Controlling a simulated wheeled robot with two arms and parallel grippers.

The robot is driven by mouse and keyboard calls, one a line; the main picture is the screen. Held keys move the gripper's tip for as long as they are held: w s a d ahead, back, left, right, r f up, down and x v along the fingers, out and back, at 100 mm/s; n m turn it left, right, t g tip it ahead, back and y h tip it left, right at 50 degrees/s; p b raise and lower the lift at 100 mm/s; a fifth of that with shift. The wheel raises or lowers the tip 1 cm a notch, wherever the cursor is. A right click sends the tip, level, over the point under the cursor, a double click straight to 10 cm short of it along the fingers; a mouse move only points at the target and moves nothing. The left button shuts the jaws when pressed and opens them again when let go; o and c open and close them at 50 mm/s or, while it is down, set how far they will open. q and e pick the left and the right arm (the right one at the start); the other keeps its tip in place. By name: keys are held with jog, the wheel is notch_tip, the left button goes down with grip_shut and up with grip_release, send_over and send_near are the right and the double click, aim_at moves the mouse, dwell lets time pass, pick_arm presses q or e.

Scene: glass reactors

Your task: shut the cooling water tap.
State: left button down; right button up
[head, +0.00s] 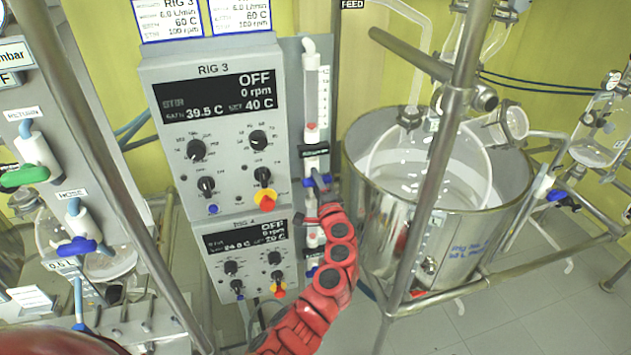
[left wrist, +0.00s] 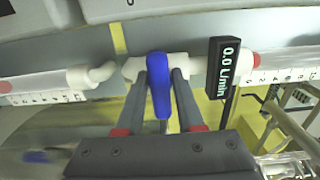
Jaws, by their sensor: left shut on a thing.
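The cooling water tap has a blue lever handle (left wrist: 159,90) on a white valve body in a line of white pipe. In the left wrist view the lever stands across the pipe line. A small black flow display (left wrist: 228,68) beside it reads 0.0 L/min. My left gripper (left wrist: 161,100) is shut on the blue lever, with one grey finger on each side of it. In the head view my red left arm reaches up to this tap, and the gripper (head: 317,182) hides most of it. My right gripper is not in view.
The RIG 3 control box (head: 222,130) stands just left of the tap, with the RIG 4 box (head: 245,262) below. A large steel vessel (head: 400,245) with glassware is to the right. Metal posts and rails (head: 435,180) cross in front. Other blue and green taps are far left.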

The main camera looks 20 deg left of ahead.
pick_arm(q)
jog(key=c, duration=0.7)
grip_release()
jog(key=shift+s+d, duration=0.1)
jog(key=b+v, duration=0.5)
jog(key=v, duration=1.2)
jog(key=shift+d+b, duration=0.15)
jog(key=shift+b, duration=0.15)
jog(key=shift+f, duration=0.1)
